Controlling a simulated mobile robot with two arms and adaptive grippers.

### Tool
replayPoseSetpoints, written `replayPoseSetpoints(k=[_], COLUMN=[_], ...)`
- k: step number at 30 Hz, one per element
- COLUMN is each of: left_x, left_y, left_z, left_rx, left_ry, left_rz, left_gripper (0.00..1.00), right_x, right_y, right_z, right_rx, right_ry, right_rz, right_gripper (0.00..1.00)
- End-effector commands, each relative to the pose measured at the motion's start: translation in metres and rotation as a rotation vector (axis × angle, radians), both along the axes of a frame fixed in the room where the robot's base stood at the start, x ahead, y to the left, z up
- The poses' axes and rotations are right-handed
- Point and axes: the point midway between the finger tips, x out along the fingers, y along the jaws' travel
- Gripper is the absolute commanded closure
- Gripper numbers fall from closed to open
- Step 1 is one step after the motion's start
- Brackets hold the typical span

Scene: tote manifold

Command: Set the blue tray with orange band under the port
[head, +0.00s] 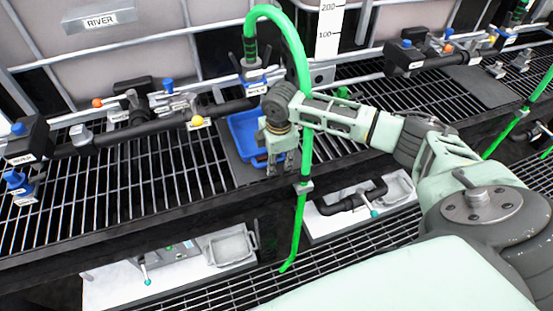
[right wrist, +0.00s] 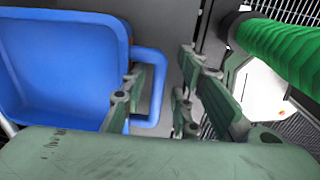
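The blue tray (head: 243,130) sits on a dark plate on the grating, below a blue-handled valve port (head: 256,76). My right gripper (head: 283,160) points down at the tray's right edge. In the wrist view its fingers (right wrist: 165,80) are apart, with the handle's outer bar between them; I see no grip on it. My left gripper is not in view.
A green hose (head: 301,80) arches from the port and hangs down close beside my right gripper. Black pipework with valves (head: 150,125) runs left of the tray. Grey trays (head: 230,246) stand on a lower level. The grating at the front left is clear.

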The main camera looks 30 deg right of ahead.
Motion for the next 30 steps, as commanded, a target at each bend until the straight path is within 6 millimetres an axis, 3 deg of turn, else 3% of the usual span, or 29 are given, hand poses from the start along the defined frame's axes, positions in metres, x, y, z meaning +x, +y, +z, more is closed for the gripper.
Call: replayPoseSetpoints(k=[10,24,30], left_x=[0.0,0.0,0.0], left_y=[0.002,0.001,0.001], left_z=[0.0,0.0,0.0], left_rx=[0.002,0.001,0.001], left_ry=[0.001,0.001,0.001], left_rz=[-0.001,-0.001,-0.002], left_gripper=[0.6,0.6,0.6], right_x=[0.001,-0.008,-0.011], right_y=[0.0,0.002,0.003], right_z=[0.01,0.101,0.118], right_rx=[0.001,0.001,0.002], right_ry=[-0.004,-0.004,-0.002], right_rz=[-0.001,-0.001,-0.001], right_gripper=[0.72,0.72,0.72])
